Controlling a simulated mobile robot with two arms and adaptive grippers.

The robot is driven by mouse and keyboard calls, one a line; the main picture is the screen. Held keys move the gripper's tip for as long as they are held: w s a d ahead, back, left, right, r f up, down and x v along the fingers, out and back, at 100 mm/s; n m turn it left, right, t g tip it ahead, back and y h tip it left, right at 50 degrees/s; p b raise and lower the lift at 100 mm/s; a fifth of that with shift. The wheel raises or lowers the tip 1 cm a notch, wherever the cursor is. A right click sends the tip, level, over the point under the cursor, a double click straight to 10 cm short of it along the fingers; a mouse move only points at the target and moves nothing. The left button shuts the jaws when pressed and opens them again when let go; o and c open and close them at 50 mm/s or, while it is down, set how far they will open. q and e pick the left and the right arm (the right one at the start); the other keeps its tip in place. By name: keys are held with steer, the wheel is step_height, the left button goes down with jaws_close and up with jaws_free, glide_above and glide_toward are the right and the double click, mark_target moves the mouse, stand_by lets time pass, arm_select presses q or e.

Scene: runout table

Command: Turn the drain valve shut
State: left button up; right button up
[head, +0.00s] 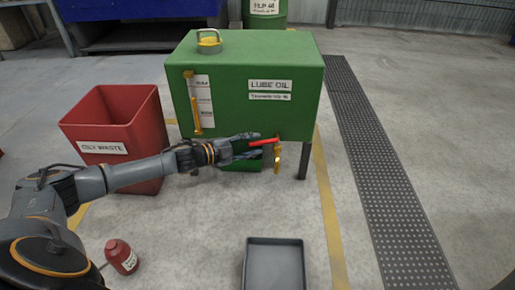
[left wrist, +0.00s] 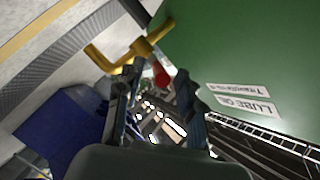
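The green lube oil tank (head: 225,75) stands on legs in the head view. Its brass drain valve (head: 277,157) is low at the front right, with a red lever (head: 263,142) pointing left, roughly level. My left gripper (head: 259,145) is just left of the valve, at the lever. In the left wrist view the yellow valve (left wrist: 142,46) and the round red lever end (left wrist: 162,76) show ahead. The fingers of my left gripper (left wrist: 158,72) are apart, with the lever end between or just beyond their tips; contact cannot be told. My right gripper is out of view.
A red oily waste bin (head: 118,110) stands left of the tank, behind my left arm. A dark grey tray (head: 274,243) and a small red container (head: 122,257) are on the floor in front. The floor right of the tank is clear, with a grating strip (head: 375,160).

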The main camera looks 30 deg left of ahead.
arm_select(q)
steer(key=shift+b+x, duration=0.35)
steer(key=shift+x, duration=0.75)
jaws_close()
